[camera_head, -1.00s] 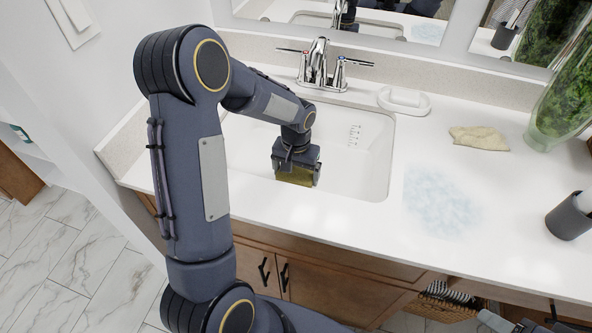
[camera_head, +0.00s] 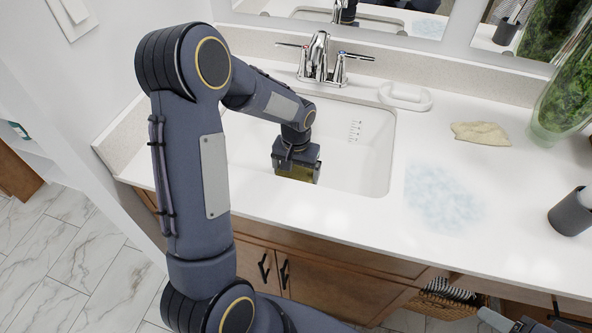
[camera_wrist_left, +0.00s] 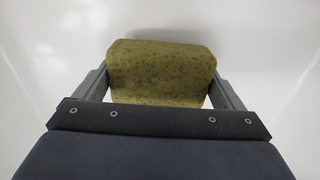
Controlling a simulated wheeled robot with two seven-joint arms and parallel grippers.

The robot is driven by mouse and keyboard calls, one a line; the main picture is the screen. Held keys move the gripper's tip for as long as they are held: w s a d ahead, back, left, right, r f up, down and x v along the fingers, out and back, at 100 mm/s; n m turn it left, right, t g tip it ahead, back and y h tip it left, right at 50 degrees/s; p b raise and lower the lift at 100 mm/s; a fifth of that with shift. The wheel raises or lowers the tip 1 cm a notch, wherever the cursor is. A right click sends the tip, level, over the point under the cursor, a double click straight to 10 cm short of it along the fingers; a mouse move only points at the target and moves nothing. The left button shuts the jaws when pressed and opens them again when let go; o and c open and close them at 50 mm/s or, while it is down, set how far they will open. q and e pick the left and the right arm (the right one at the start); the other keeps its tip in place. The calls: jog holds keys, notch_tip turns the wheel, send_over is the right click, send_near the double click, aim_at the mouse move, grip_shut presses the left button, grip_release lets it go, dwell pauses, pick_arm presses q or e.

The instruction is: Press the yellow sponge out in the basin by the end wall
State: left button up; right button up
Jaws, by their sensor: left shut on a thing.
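The yellow sponge (camera_head: 297,173) is between the fingers of my left gripper (camera_head: 296,165), inside the white basin (camera_head: 368,165). In the left wrist view the sponge (camera_wrist_left: 160,75) is olive-yellow with darker spots, and a grey finger touches it on each side. It is low in the basin, near the front wall; whether it touches the bottom cannot be told. My left arm hides the basin's left part. Dark and grey parts at the bottom right edge of the head view may be my right gripper (camera_head: 515,325); its jaws cannot be made out.
A chrome faucet (camera_head: 320,62) stands behind the basin. A white soap dish (camera_head: 405,96) sits at its back right corner. A beige cloth (camera_head: 480,133), a bluish wet patch (camera_head: 442,198), a dark cup (camera_head: 572,213) and a green glass vase (camera_head: 562,100) are on the counter to the right.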

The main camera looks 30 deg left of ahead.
aim_at(296, 170)
pick_arm(q)
jog(key=shift+f+b, duration=0.5)
jog(key=shift+f, duration=0.1)
dwell(0.4)
jog(key=shift+s+f, duration=0.1)
dwell(1.0)
notch_tip(296, 170, up, 20)
jog(key=p, duration=1.5)
jog(key=d+f+m, duration=0.2)
jog(key=d+f, duration=0.4)
jog(key=d, duration=0.1)
jog(key=shift+s+d, duration=0.35)
jog(key=shift+d, duration=0.05)
